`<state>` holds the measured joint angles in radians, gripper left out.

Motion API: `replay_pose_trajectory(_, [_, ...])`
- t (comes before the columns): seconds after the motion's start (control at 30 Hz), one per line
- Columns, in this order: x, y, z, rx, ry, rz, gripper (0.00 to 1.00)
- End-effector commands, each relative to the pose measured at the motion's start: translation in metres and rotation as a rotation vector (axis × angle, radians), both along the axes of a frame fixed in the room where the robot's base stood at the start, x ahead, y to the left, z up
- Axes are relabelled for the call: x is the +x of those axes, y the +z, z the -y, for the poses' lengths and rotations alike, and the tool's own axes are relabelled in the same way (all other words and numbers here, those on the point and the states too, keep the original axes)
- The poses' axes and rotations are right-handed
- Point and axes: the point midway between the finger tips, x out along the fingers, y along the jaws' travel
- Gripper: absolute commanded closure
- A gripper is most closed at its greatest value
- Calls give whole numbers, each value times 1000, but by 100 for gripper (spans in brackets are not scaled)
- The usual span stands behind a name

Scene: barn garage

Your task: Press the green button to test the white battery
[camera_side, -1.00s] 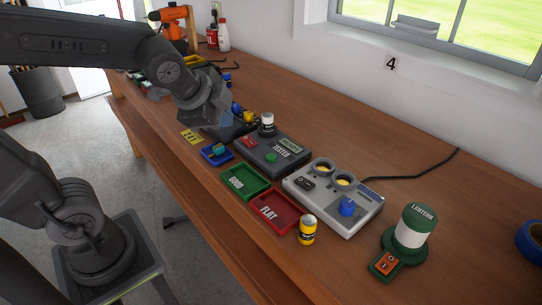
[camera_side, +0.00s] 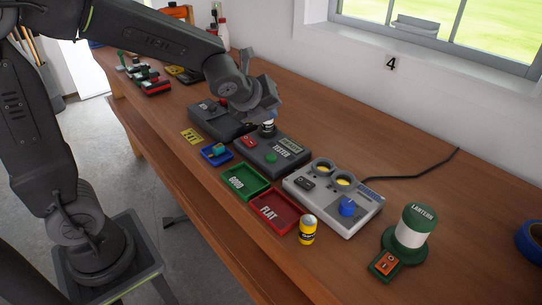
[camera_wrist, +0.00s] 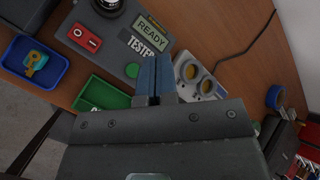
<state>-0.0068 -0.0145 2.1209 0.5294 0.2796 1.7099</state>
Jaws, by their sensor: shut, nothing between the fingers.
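The dark grey tester (camera_side: 262,163) sits on the bench with its green button (camera_side: 271,158) on top. The button also shows in the wrist view (camera_wrist: 132,70), just left of my fingertips. The tester's display (camera_wrist: 150,33) reads READY. The white battery (camera_side: 268,129) stands upright at the tester's back end, its top partly hidden by my gripper. My gripper (camera_side: 266,112) is shut and empty, above the tester near the battery. In the wrist view, its closed blue-grey fingers (camera_wrist: 153,80) point toward the tester's edge.
A red switch (camera_wrist: 85,38) is on the tester. A green GOOD tray (camera_side: 245,182), red FLAT tray (camera_side: 276,211) and blue tray (camera_side: 216,155) with a small item lie in front. A grey charger (camera_side: 333,198), yellow battery (camera_side: 307,230) and green lantern (camera_side: 409,233) stand to the right.

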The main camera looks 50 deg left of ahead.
Motion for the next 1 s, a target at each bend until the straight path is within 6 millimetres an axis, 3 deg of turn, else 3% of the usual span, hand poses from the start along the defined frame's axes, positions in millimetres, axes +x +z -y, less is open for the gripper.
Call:
replay_pose_trajectory(0.17, [0, -5, 0, 1, 2, -2, 100])
replay_pose_trajectory(0.7, [-1, -61, 1, -2, -5, -6, 100])
replay_pose_trajectory(1.0, [-1, -82, 1, 2, 0, -7, 100])
